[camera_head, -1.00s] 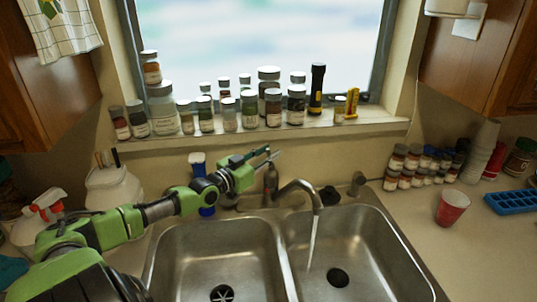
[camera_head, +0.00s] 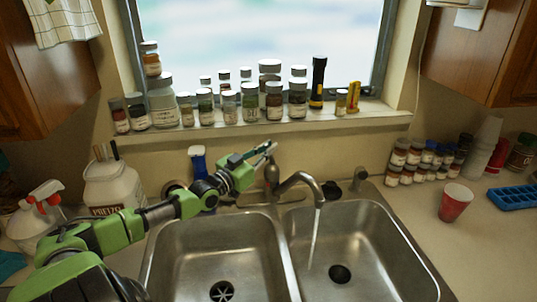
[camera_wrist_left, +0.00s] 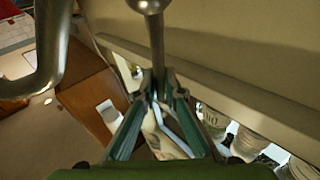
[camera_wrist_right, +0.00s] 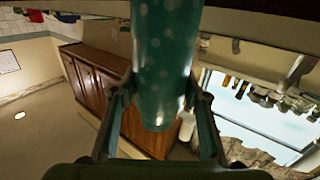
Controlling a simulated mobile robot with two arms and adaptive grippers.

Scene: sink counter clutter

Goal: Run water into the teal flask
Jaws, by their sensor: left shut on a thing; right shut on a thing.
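The teal flask (camera_wrist_right: 160,60), with pale dots, is in the right wrist view, between the fingers of my right gripper (camera_wrist_right: 158,88), which is shut on it. Neither shows in the head view. My left gripper (camera_head: 267,149) is at the top of the tap handle (camera_head: 271,176). In the left wrist view its fingertips (camera_wrist_left: 158,88) are closed around the thin metal handle (camera_wrist_left: 156,45). The curved spout (camera_head: 303,181) points over the right basin (camera_head: 385,240), and a stream of water (camera_head: 313,238) falls from it. No flask shows under the stream.
The left basin (camera_head: 190,262) is empty. Many jars and a black flashlight (camera_head: 317,82) line the window sill. A red cup (camera_head: 455,203), spice jars (camera_head: 398,160) and a blue ice tray (camera_head: 512,197) stand at right. A spray bottle (camera_head: 40,213) and white tub (camera_head: 112,186) are at left.

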